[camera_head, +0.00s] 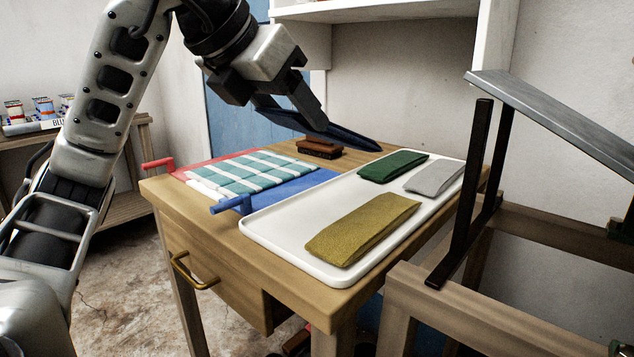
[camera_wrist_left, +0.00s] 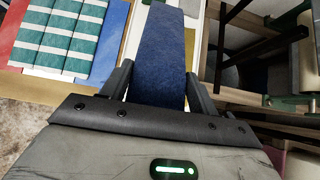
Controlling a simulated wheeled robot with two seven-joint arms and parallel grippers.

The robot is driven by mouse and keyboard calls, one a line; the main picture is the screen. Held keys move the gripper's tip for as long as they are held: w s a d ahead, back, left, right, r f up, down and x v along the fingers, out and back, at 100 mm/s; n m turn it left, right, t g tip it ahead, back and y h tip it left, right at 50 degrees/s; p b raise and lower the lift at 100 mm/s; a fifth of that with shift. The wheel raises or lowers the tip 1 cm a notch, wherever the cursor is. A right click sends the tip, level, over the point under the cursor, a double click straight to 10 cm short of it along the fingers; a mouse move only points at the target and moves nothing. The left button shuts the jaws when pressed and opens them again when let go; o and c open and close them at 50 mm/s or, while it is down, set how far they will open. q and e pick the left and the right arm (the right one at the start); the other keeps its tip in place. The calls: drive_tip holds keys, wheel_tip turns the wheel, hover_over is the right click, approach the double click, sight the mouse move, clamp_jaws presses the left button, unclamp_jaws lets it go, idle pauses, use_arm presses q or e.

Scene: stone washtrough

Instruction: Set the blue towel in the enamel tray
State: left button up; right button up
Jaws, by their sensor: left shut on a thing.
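My left gripper (camera_head: 285,106) is shut on the dark blue towel (camera_head: 345,136), a flat folded strip held tilted in the air above the back of the wooden table. In the left wrist view the towel (camera_wrist_left: 163,60) sticks out between the two fingers. The white enamel tray (camera_head: 285,225) lies on the table's right part, below and in front of the towel. It holds a green towel (camera_head: 394,166), a grey towel (camera_head: 434,177) and a mustard towel (camera_head: 361,228). The tray's left front area is bare. My right gripper is not in view.
A teal-and-white striped piece (camera_head: 250,172) lies left of the tray, between red and blue handled parts. A brown brush-like block (camera_head: 319,148) stands behind. A dark metal frame with a slanted grey board (camera_head: 560,120) rises close on the right.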

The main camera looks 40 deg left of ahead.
sight(301, 132)
use_arm(q)
drive_tip(key=x, duration=0.2)
drive_tip(key=b+x, duration=0.1)
drive_tip(key=x, duration=0.2)
drive_tip(key=shift+w+a+f+b, duration=0.1)
drive_tip(key=shift+a+f+b, duration=0.25)
drive_tip(key=shift+f+b, duration=0.1)
drive_tip(key=f+b, duration=0.1)
drive_tip(key=f, duration=0.1)
drive_tip(key=w+f+b, duration=0.1)
drive_tip(key=f, duration=0.1)
drive_tip(key=shift+w+a, duration=0.15)
drive_tip(key=shift+w, duration=0.05)
drive_tip(key=shift+f, duration=0.35)
drive_tip(key=shift+r, duration=0.1)
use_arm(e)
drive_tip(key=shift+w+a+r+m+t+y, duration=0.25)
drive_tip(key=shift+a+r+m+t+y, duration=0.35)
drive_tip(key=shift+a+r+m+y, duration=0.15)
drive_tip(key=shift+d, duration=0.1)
use_arm(q)
drive_tip(key=o, duration=0.8)
drive_tip(key=shift+o, duration=0.2)
